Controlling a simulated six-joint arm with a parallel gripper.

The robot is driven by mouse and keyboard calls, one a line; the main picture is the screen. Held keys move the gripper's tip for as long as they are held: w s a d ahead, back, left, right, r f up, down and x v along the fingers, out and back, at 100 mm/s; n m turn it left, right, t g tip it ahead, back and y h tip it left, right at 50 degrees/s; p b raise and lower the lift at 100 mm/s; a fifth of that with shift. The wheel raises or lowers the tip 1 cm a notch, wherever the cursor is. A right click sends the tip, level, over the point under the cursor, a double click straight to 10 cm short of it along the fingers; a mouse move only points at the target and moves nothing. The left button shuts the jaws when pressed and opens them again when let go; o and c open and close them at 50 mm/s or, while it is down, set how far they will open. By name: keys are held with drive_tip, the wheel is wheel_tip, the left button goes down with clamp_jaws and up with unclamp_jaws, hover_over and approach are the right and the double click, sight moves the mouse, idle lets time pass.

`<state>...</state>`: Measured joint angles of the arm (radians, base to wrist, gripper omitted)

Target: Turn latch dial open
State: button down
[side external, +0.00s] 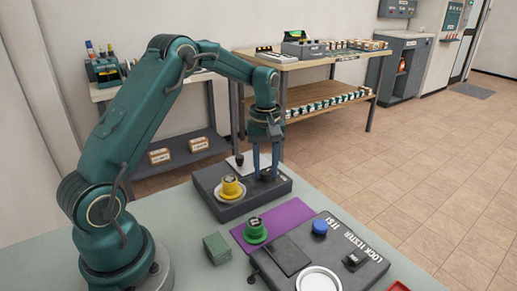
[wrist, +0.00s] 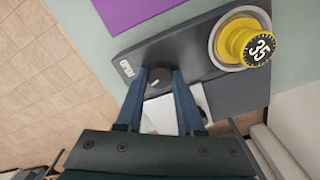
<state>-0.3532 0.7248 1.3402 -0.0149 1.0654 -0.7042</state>
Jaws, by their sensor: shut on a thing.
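A dark grey box (side external: 228,208) stands on the bench and carries a yellow dial (side external: 231,188) on a pale ring. In the wrist view the yellow dial (wrist: 250,45) has a black face reading 35. My gripper (side external: 266,177) points straight down over the box's right part. Its two blue fingers (wrist: 160,80) are shut on the latch dial, one on each side. The fingers hide most of it in the side view.
A purple mat (side external: 283,219) with a green dial (side external: 255,230) lies in front of the box. The lock tester (side external: 350,238) with a blue knob (side external: 320,228) and a white dish (side external: 319,281) stands nearer. A green block (side external: 217,247) lies left of it. A white panel (wrist: 193,108) lies close behind my fingers.

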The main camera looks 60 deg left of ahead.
drive_tip(key=m, duration=0.5)
drive_tip(key=shift+m, duration=0.3)
drive_tip(key=shift+r+m, duration=0.1)
drive_tip(key=shift+m, duration=2.1)
drive_tip(key=c, duration=0.5)
unclamp_jaws()
